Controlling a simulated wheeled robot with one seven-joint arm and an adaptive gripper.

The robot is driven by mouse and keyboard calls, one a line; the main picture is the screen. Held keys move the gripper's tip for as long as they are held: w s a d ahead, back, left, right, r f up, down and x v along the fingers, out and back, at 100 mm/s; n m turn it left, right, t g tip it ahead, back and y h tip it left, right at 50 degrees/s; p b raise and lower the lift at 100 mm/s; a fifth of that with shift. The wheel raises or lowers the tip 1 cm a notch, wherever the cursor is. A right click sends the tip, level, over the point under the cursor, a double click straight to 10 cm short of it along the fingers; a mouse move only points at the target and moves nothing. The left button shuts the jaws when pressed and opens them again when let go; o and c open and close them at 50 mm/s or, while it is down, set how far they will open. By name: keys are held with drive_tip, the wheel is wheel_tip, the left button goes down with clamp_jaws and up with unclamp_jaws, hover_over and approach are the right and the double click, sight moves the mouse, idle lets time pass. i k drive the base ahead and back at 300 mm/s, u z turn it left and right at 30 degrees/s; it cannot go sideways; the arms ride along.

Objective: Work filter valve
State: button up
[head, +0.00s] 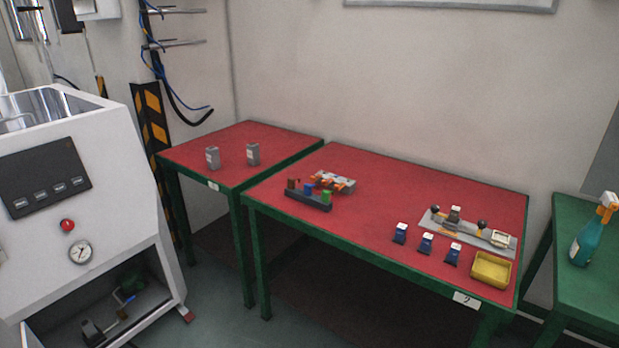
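No part is clearly marked as the filter valve. The white machine (110,150) at the left has an open compartment low in its front. Inside the dark compartment is a green and blue fitting (130,285) that looks like a valve. A small brass-coloured piece (122,313) and a black part (92,332) sit below and left of it. They are too small and dark to tell the handle's position. My gripper is not in view.
A red-topped table (380,190) holds coloured pieces in a rack (308,200), small blue-and-white containers (426,243), a grey plate with black knobs (450,235) and a yellow tray (491,270). A smaller table (230,170) holds two grey boxes. A spray bottle (588,240) stands right.

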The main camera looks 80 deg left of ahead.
sight(127, 302)
drive_tip(key=u, duration=4)
drive_tip(key=i, duration=1)
